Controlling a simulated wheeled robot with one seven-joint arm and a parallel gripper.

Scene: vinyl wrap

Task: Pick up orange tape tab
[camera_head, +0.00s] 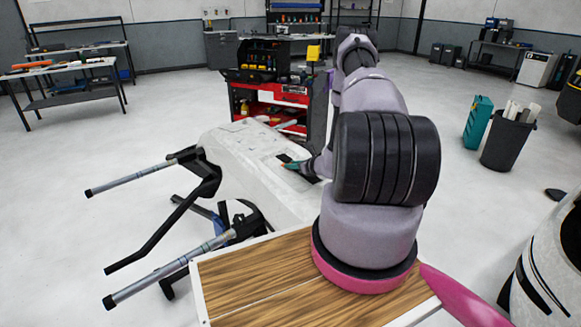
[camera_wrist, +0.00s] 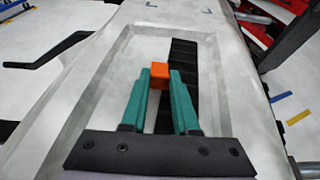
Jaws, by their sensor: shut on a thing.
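The orange tape tab (camera_wrist: 159,70) is a small orange block in the wrist view, between the tips of the two teal fingers. My gripper (camera_wrist: 160,82) is shut on it, with a finger on each side. Behind the tab is the recessed area of a white panel (camera_wrist: 88,105) with a dark strip (camera_wrist: 183,60). I cannot tell whether the tab touches the panel. In the head view, my gripper (camera_head: 291,165) is over the white panel (camera_head: 232,150), near its dark patch. The tab cannot be made out there.
The panel rests on a black stand with bars (camera_head: 150,175) reaching left. A red tool cart (camera_head: 275,97) stands behind it. A black bin (camera_head: 507,140) and teal case (camera_head: 478,122) stand at right. Workbenches line the back, and open floor lies between.

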